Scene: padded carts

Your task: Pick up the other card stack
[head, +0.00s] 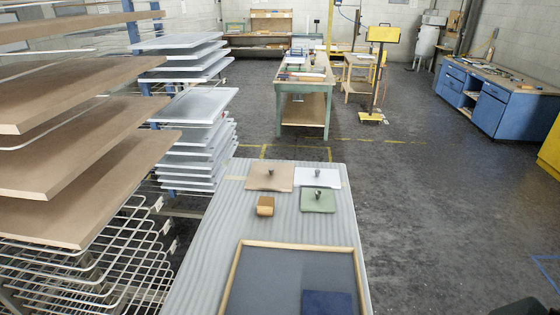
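No pile is clearly recognisable as a card stack. A small brown block (265,206) stands on the grey ribbed padded cart (204,259), left of a green panel (318,203) with a dark knob. A tan panel (269,173) and a white panel (330,181), each with a dark knob, lie at the cart's far end. A dark tray (238,258) with a wooden rim lies on the near part. A flat blue piece (326,302) lies in it, cut off by the bottom edge. Neither gripper is visible.
Racks with brown boards (85,215) and pale boards (195,105) stand close at left. A green-legged workbench (306,85) stands beyond the cart. A blue cabinet bench (491,105) is at far right. The floor right of the cart is clear.

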